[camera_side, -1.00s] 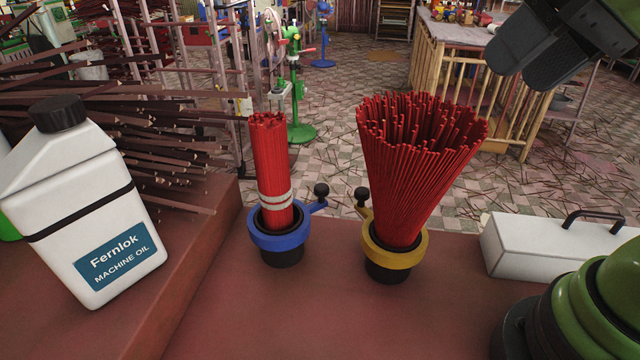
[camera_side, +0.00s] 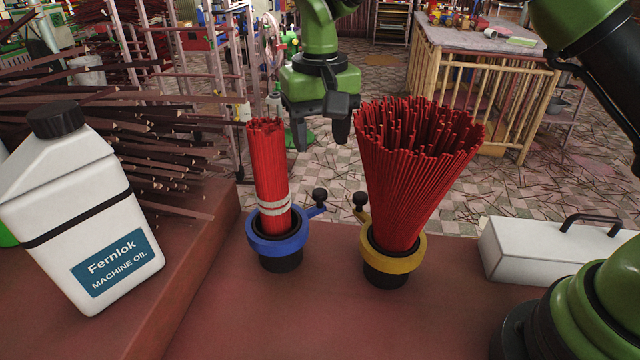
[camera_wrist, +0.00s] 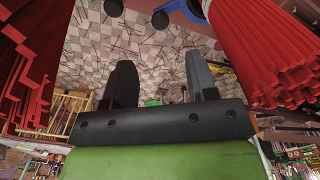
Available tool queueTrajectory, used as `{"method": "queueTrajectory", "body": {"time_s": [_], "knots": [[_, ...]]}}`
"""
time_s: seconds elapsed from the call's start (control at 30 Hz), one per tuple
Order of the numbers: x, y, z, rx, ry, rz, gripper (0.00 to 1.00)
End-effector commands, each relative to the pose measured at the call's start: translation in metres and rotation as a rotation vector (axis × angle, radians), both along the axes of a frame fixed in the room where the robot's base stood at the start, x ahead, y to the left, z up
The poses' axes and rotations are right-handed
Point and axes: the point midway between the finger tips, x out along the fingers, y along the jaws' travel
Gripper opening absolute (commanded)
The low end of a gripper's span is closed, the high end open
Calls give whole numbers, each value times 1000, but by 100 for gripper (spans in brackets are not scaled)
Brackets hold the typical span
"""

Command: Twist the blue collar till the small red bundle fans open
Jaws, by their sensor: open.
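The blue collar (camera_side: 278,246) sits around a black cup, with an arm and black knob (camera_side: 319,197) sticking out to its right. The small red bundle (camera_side: 270,165) stands in it, narrow and nearly upright, with pale bands low down. In the wrist view, part of the blue collar (camera_wrist: 185,8) shows at the top, beside the small bundle (camera_wrist: 265,50) at right. My gripper (camera_side: 321,132) is open and empty, pointing down between the tops of the two bundles, above the knob and apart from it. Its fingers also show in the wrist view (camera_wrist: 160,68).
A wide, fanned red bundle (camera_side: 415,170) stands in a yellow collar (camera_side: 394,257) close at right, its knob (camera_side: 360,200) near the blue one's. A white oil bottle (camera_side: 80,210) stands left. A white box (camera_side: 540,255) with a handle lies right. The front bench is clear.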

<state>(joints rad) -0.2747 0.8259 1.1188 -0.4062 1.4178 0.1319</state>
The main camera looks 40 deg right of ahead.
Motion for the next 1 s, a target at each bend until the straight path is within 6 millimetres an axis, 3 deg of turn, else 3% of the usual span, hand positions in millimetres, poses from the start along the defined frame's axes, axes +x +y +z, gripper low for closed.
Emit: {"method": "queueTrajectory", "body": {"time_s": [0.53, 0.97, 1.0], "knots": [[-1, 0, -86, 2, 4, 1, 52], [0, 0, -97, 3, -1, 1, 52], [0, 0, -97, 3, -1, 1, 43]]}}
